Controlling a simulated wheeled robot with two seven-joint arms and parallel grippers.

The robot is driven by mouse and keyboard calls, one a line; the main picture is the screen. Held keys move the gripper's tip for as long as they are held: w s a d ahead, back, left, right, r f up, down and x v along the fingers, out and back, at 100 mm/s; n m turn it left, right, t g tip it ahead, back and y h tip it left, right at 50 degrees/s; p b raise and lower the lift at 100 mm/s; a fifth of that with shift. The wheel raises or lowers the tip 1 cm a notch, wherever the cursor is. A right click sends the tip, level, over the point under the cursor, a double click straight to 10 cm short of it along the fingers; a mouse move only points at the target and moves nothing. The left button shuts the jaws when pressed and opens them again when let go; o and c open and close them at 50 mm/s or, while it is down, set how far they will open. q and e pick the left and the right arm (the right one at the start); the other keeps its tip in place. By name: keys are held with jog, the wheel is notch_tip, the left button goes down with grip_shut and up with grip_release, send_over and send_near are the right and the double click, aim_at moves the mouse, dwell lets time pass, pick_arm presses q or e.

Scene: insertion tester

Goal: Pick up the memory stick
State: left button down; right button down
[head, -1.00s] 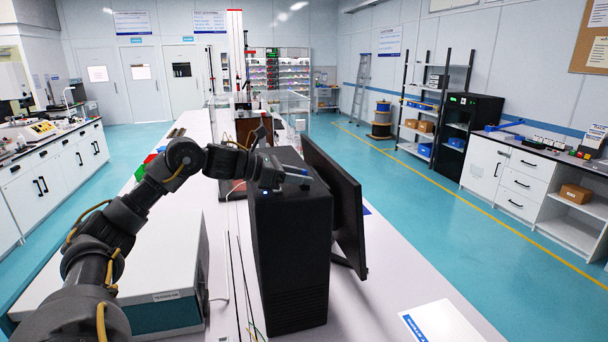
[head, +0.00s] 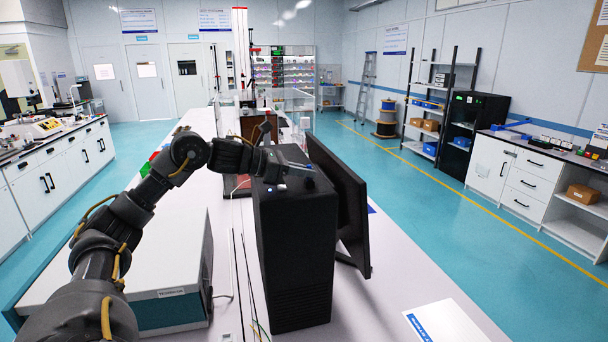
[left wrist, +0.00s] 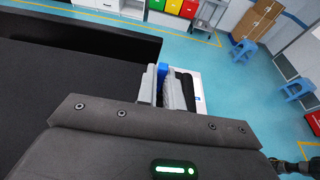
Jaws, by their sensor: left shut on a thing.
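My left gripper (head: 298,169) is over the top of a black computer tower (head: 292,255), near its right edge. In the left wrist view the gripper (left wrist: 162,92) has its two grey fingers close together. A small blue piece, which looks like the memory stick (left wrist: 162,71), shows between them at the tips. In the head view it is only a small bluish patch, partly hidden by the fingers. The gripper is shut on it. Whether it is clear of the tower is hard to tell. My right gripper is not in view.
A black monitor (head: 340,203) stands just right of the tower. A grey-white instrument box (head: 130,270) is at the left, with thin cables (head: 243,285) between it and the tower. A paper sheet (head: 445,322) lies at the front right. The right of the table is mostly bare.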

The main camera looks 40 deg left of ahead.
pick_arm(q)
jog(key=shift+r, duration=0.4)
notch_tip(320, 180, up, 2)
jog(key=shift+r, duration=0.1)
jog(key=w+a+r+p, duration=0.4)
jog(key=w+a+r, duration=0.2)
jog(key=w+r, duration=0.3)
jog(key=shift+w+r, duration=0.25)
jog(key=shift+w, duration=1.5)
